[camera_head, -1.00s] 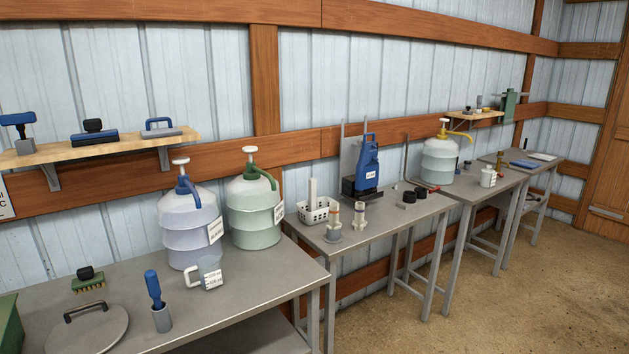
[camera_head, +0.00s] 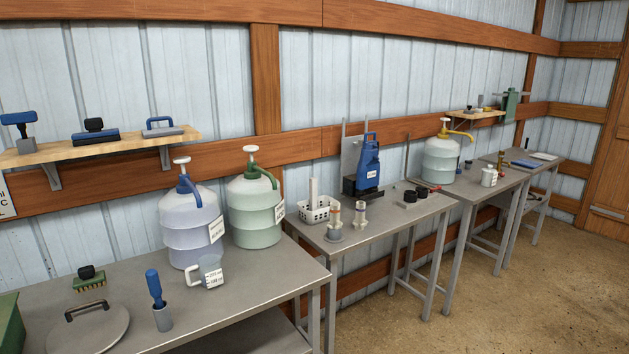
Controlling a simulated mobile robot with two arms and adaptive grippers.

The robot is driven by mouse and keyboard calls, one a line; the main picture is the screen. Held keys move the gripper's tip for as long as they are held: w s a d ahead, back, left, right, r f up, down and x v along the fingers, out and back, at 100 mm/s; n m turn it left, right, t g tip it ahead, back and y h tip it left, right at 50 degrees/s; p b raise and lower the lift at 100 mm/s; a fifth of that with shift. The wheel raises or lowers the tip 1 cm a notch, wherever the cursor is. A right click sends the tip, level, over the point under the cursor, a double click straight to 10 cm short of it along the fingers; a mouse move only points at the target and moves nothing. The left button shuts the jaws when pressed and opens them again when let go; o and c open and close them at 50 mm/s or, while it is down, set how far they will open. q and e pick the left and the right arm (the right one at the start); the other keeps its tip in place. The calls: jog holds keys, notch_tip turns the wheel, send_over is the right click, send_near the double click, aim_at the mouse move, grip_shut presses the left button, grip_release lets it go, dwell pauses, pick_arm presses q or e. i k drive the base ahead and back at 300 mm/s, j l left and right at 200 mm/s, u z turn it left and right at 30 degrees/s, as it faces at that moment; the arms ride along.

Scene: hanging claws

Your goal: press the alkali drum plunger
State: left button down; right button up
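Three drums with pump plungers are in view, and their labels are too small to read surely, so I cannot tell which is the alkali drum. A pale violet drum with a blue pump (camera_head: 188,228) stands upright on the near table, its white plunger knob (camera_head: 181,161) raised. A pale green drum with a green pump (camera_head: 253,212) stands beside it, its white knob (camera_head: 250,149) also raised. A third drum with a yellow pump (camera_head: 439,160) stands on a farther table. Neither of my grippers is in view.
A clear measuring jug (camera_head: 211,271) stands in front of the violet drum. A blue-handled brush in a grey cup (camera_head: 159,302) and a round lid (camera_head: 90,329) are nearer. A wooden shelf (camera_head: 98,147) overhangs the table's back left. The near table's front right is clear.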

aim_at(182, 160)
jog(key=i+l+u, duration=0.1)
jog(key=u, duration=0.3)
jog(key=l+u, duration=0.2)
jog(key=u, duration=0.15)
jog(key=i, duration=0.05)
